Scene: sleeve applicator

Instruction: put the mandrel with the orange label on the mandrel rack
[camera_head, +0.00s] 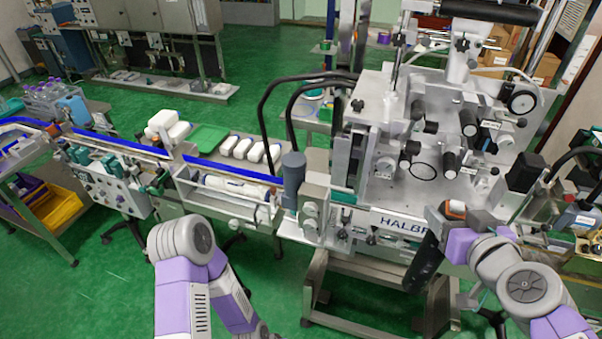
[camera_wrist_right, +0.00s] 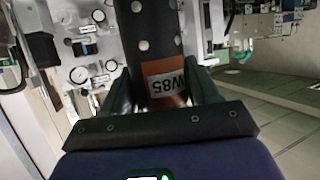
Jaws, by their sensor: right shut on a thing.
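A dark, long mandrel (camera_head: 424,262) hangs tilted in front of the machine, in my right gripper (camera_head: 452,218). An orange band (camera_head: 456,207) shows at its upper end. In the right wrist view, the mandrel (camera_wrist_right: 154,28) is a dark cylinder with pale round spots. Its orange label (camera_wrist_right: 165,80) reads W85, upside down. The fingers of my right gripper (camera_wrist_right: 163,88) are shut on the mandrel at both sides of the label. My left arm shows at the lower left, but its gripper is out of view. I cannot make out the mandrel rack with certainty.
The grey machine (camera_head: 405,190) with black rollers and knobs stands close behind the mandrel. A yellow bin (camera_head: 55,208) is at far left. Green floor lies open between.

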